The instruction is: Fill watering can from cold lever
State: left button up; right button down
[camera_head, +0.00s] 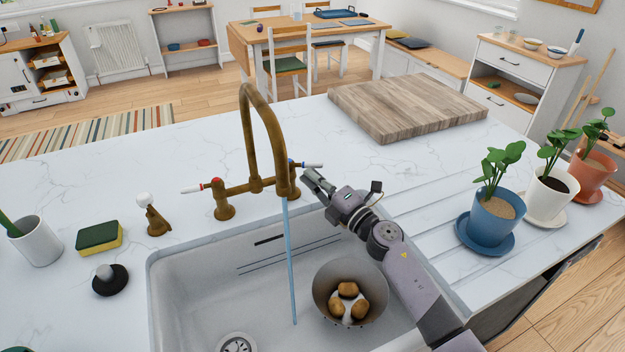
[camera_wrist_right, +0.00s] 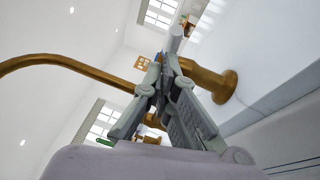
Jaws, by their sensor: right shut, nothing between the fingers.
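A brass bridge tap (camera_head: 263,130) stands behind the white sink. A blue stream of water (camera_head: 290,260) falls from its spout into the sink. The cold lever (camera_head: 311,165), with a blue mark, points right from the tap; its grey end (camera_wrist_right: 176,38) shows in the wrist view. The red-marked hot lever (camera_head: 193,189) points left. My right gripper (camera_head: 314,183) is shut and empty, just below and beside the cold lever; I cannot tell whether they touch. Its fingers (camera_wrist_right: 162,72) also show in the wrist view. No watering can is seen, and my left gripper is out of view.
A metal bowl (camera_head: 374,311) with brown, potato-like things sits in the sink (camera_head: 190,285), beside the stream. Potted plants (camera_head: 497,215) stand on the right; a wooden board (camera_head: 410,103) lies behind. Sponge (camera_head: 99,237) and cup (camera_head: 38,246) stand left.

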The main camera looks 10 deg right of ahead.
aim_at(321, 165)
jog(key=shift+w+d+f+n+g+y+b, duration=0.1)
jog(key=shift+w+d+n+g+y+b, duration=0.15)
jog(key=shift+n+g+y+b, duration=0.2)
jog(key=shift+w+d+n+g+y+b, duration=0.45)
jog(key=shift+n+g+y+b, duration=0.2)
jog(key=shift+y+b, duration=0.45)
jog(key=shift+w+d+b, duration=0.6)
jog(key=shift+w+d, duration=0.05)
jog(key=shift+w, duration=0.25)
jog(key=shift+d, duration=0.1)
